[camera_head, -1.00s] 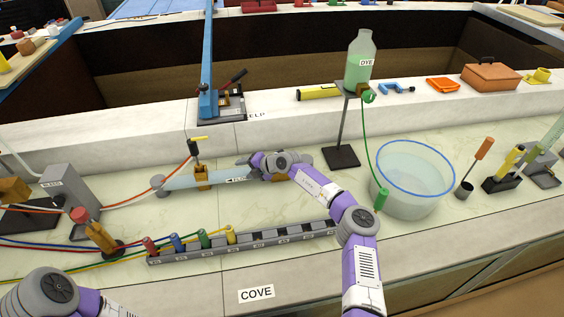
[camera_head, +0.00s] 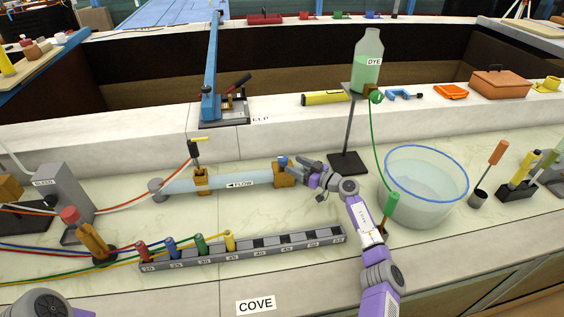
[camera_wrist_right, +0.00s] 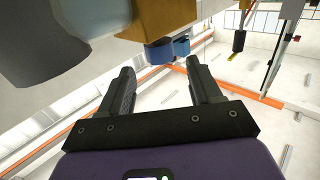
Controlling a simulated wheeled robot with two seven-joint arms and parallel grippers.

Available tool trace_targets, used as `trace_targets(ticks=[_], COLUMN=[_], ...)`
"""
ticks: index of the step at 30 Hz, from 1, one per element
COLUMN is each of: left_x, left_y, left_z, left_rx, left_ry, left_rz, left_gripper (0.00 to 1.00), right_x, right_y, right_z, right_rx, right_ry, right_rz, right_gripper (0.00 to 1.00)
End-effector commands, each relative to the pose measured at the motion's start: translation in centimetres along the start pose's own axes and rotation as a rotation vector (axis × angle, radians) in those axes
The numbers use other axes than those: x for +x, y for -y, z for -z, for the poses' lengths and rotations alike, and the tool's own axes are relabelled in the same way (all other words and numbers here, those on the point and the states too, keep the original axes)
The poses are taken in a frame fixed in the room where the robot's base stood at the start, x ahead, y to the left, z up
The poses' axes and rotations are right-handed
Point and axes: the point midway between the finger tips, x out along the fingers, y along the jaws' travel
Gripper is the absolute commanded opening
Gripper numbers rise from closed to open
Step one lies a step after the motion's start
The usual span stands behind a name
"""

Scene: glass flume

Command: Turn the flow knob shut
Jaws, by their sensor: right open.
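A clear glass flume tube (camera_head: 225,179) labelled FLOW lies across the bench between two brass-coloured blocks. A small blue knob (camera_head: 283,161) sits on top of the right block (camera_head: 285,176). My right gripper (camera_head: 306,168) is open and empty, just right of the knob. In the right wrist view, the blue knob (camera_wrist_right: 160,53) shows below the brass block (camera_wrist_right: 155,16), ahead of the gap between my open fingers (camera_wrist_right: 160,68); a second blue part shows beside it. I cannot tell whether a finger touches it. My left gripper is out of view.
A dye bottle (camera_head: 367,60) stands on a stand right of the flume, with a green tube hanging down. A clear basin (camera_head: 424,200) stands at right. A slotted rack (camera_head: 265,249) with several coloured plugs lies in front of the flume.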

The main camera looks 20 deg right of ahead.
Motion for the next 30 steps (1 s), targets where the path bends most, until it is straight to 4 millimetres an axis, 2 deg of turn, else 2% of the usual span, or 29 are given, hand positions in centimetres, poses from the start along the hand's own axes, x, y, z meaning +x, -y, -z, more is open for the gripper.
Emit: trace_targets(ticks=[6,10,15,24,26,30], left_x=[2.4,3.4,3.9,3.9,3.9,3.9], left_y=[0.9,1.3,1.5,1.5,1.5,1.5], left_z=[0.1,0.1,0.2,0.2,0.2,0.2], left_rx=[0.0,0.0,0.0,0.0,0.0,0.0], left_ry=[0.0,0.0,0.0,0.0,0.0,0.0], left_rz=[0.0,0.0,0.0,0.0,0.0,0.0], left_gripper=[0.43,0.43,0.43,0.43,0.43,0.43], right_x=[3.7,5.2,6.2,6.4,6.4,6.4], right_y=[0.1,0.1,0.1,0.0,0.0,0.0], right_z=[-0.4,-0.4,-0.2,0.0,0.0,0.0], right_rx=[-0.004,-0.005,-0.005,-0.005,-0.005,-0.005], right_ry=[0.0,0.001,0.001,0.001,0.001,0.001], right_rz=[0.002,0.001,0.0,0.0,0.0,0.0], right_gripper=[0.63,0.63,0.63,0.63,0.57,0.36])
